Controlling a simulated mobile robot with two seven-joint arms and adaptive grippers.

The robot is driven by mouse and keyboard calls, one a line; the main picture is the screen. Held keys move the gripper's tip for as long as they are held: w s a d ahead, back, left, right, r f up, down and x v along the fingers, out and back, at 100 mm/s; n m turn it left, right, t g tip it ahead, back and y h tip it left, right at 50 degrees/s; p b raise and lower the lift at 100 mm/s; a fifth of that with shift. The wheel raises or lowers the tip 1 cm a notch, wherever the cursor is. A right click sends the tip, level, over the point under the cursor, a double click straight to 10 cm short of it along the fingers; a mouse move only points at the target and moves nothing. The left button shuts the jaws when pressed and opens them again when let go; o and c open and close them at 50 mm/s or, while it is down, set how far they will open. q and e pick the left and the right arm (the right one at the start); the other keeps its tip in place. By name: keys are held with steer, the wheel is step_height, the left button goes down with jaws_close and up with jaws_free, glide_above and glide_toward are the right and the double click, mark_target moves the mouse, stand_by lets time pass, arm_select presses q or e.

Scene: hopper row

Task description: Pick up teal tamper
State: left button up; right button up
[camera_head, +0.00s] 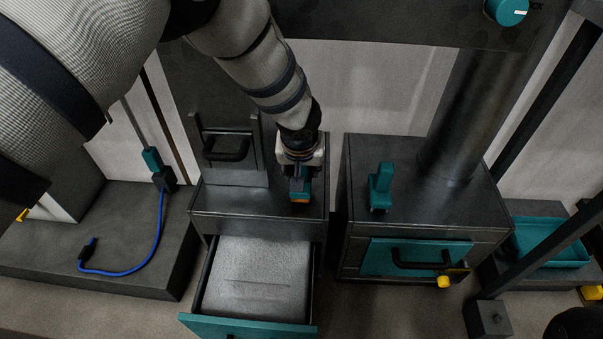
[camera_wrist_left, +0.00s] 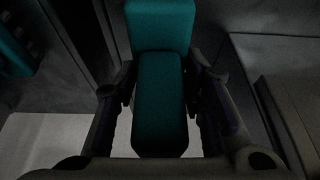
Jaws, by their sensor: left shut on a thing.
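My left gripper (camera_head: 300,183) is shut on a teal tamper, just above or at the top of the left cabinet; I cannot tell if it touches that top. In the left wrist view the teal tamper (camera_wrist_left: 160,105) is a block with a wider teal end, held between the two fingers. In the head view the gripper hides most of it. A similar upright teal piece (camera_head: 381,187) stands on the right cabinet, apart from the gripper. My right gripper is not in view.
The left cabinet (camera_head: 262,228) has its teal-fronted drawer (camera_head: 250,326) pulled open. The right cabinet (camera_head: 430,215) has a shut teal front with a black handle and carries a thick dark pipe (camera_head: 468,115). A blue cable (camera_head: 150,262) lies on the left plinth. A teal tray (camera_head: 550,243) sits at the right.

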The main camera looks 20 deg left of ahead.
arm_select(q)
steer(key=p+v, duration=0.1)
steer(key=v, duration=0.2)
steer(key=d+p+v, duration=0.1)
steer(key=v, duration=0.2)
steer(key=d+p+v, duration=0.1)
steer(key=v, duration=0.2)
steer(key=shift+s+f, duration=0.2)
steer(key=shift+s, duration=0.2)
steer(key=s+d+r+p, duration=0.1)
steer(key=s+d+r, duration=0.2)
steer(key=s+d, duration=0.2)
steer(key=shift+s+p, duration=0.4)
steer(key=shift+s, duration=0.85)
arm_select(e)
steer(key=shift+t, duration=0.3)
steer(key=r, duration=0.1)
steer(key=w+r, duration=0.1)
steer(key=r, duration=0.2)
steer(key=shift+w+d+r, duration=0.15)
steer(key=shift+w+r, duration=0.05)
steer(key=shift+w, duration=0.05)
arm_select(q)
steer(key=shift+d, duration=0.1)
steer(key=o, duration=0.4)
steer(key=c, duration=0.4)
steer(key=shift+s, duration=0.1)
